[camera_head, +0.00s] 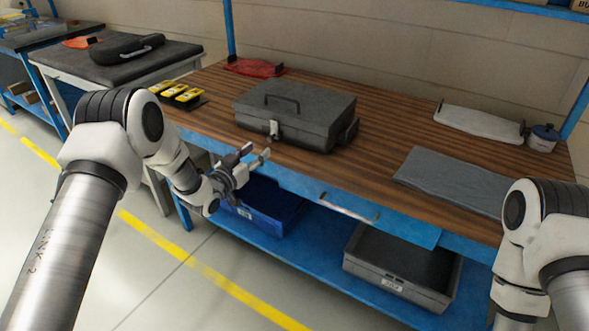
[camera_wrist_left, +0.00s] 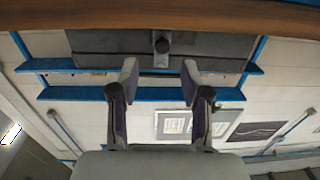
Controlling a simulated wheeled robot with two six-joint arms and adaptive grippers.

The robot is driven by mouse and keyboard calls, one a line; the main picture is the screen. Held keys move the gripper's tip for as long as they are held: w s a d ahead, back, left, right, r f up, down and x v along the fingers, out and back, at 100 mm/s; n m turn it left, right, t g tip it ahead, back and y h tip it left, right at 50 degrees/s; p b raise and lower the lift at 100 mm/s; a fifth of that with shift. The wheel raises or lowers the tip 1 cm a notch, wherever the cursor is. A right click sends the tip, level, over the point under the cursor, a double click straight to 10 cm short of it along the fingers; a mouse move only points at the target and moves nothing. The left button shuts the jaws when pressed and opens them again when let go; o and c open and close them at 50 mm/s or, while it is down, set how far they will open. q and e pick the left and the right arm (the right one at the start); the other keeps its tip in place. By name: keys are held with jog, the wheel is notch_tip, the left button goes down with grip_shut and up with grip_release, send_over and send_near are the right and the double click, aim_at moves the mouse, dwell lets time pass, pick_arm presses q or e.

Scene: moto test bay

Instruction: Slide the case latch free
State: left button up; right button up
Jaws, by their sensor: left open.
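A dark grey case (camera_head: 296,112) with a top handle lies closed on the wooden workbench. Its small metal latch (camera_head: 274,129) is on the front face, toward the left. My left gripper (camera_head: 258,157) is open and empty, just in front of the bench's front edge, below and in front of the latch. In the left wrist view, which looks upside down, the case (camera_wrist_left: 100,42) is at the top and its latch (camera_wrist_left: 161,45) lines up with the gap between the open fingers (camera_wrist_left: 160,78). The fingers appear apart from the latch. My right gripper is out of view.
The wooden workbench (camera_head: 375,130) has a blue frame. A blue bin (camera_head: 262,208) and a grey bin (camera_head: 405,265) sit below.

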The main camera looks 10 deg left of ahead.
aim_at(269, 140)
pick_arm(q)
jog(key=x, duration=0.8)
jog(key=shift+a+f, duration=0.1)
jog(key=shift+a, duration=0.1)
